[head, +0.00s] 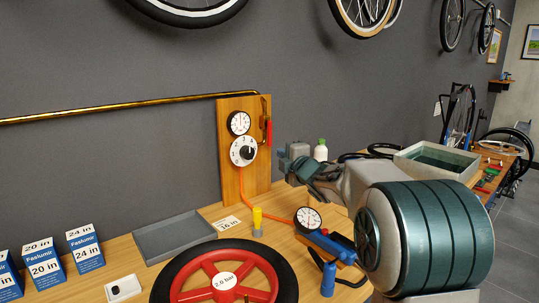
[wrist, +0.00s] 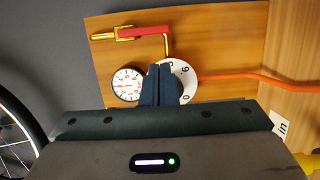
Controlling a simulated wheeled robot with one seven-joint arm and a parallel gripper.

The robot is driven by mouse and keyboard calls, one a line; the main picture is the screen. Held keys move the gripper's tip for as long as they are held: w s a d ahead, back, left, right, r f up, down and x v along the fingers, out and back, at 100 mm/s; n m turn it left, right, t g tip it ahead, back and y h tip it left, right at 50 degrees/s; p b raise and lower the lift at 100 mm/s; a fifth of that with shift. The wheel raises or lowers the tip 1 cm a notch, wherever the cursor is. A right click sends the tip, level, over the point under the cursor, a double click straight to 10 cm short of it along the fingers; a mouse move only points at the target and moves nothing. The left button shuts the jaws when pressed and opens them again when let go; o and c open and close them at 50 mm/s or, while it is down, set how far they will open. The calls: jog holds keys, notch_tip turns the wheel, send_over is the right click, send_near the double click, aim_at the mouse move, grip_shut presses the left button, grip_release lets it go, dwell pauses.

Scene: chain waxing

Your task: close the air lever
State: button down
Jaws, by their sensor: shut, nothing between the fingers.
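The air lever (head: 268,132) is a red handle on brass pipe at the right side of a wooden board (head: 230,185). In the wrist view the red lever (wrist: 143,31) lies along the line of the pipe, beside the brass valve (wrist: 108,35). My gripper (head: 282,152) is to the right of the board in the head view, apart from the lever. In the wrist view its fingers (wrist: 159,68) are shut and empty. They cover part of the white numbered dial (wrist: 187,76), with the lever beyond their tips.
A pressure gauge (head: 239,122) sits above the dial (head: 243,151) on the board. An orange hose (head: 262,204) runs down to a blue pump with a gauge (head: 308,220). A red-rimmed wheel (head: 190,283), a grey tray (head: 172,238) and a yellow-topped object (head: 257,220) are on the bench.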

aim_at(270, 134)
jog(key=p+x, duration=0.2)
jog(key=x, duration=0.8)
dwell(0.4)
jog(key=shift+w+d+f+n+b, duration=0.1)
jog(key=shift+d+n+b, duration=0.05)
jog(key=shift+n+b, duration=0.35)
